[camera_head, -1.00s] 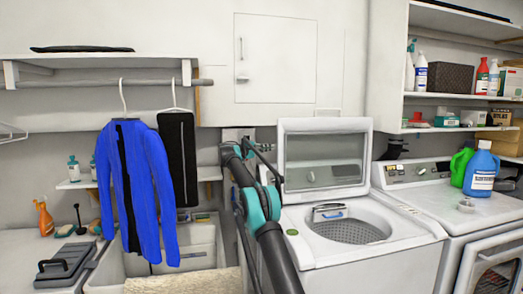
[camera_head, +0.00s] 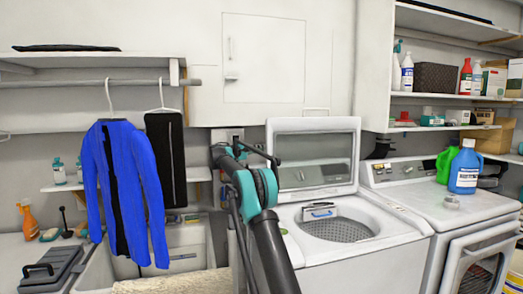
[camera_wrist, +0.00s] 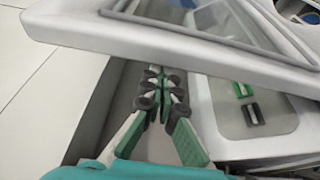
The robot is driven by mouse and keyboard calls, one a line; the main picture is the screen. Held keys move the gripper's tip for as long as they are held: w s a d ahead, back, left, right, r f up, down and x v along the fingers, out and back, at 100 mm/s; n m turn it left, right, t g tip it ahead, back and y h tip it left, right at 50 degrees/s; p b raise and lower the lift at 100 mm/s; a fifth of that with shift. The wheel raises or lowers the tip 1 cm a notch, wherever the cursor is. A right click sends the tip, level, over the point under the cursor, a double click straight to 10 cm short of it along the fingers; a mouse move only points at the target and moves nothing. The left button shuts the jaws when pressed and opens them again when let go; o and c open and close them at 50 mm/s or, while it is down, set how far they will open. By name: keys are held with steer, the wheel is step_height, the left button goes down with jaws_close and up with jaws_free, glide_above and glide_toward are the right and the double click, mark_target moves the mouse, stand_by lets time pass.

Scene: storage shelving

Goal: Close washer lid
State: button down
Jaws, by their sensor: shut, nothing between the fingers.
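The white washer (camera_head: 350,240) stands in the middle of the head view with its lid (camera_head: 313,128) raised and leaning back near upright. The opening and perforated drum (camera_head: 338,229) show below it. In the wrist view, the lid (camera_wrist: 200,42) spans the top, its window partly cut off. My gripper (camera_wrist: 155,78) is shut and empty, its fingertips close to the lid's lower edge in that view. I cannot tell whether they touch it. In the head view my arm rises left of the washer, and its dark end is at the lid's left side.
A dryer (camera_head: 440,205) stands to the right with green (camera_head: 446,162) and blue (camera_head: 467,170) jugs on top. A blue jacket (camera_head: 126,190) hangs at the left above a sink (camera_head: 190,245). The wall cabinet (camera_head: 262,60) is above the washer, shelves at upper right.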

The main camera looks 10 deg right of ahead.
steer(key=s+f+m+h, duration=0.4)
steer(key=s+m, duration=0.5)
steer(key=s, duration=1.1)
steer(key=s+f+m+g, duration=0.1)
steer(key=s+f+m, duration=0.2)
steer(key=f, duration=0.3)
steer(key=s+f+m+g, duration=0.2)
steer(key=s+f+m, duration=0.2)
steer(key=f, duration=0.3)
steer(key=s+d+f+m+g+h, duration=0.1)
steer(key=s+f+m, duration=0.3)
steer(key=f, duration=0.2)
steer(key=shift+s+f+m+g, duration=0.15)
steer(key=shift+f+m+g, duration=0.15)
steer(key=shift+f+g, duration=0.1)
steer(key=shift+r, duration=0.1)
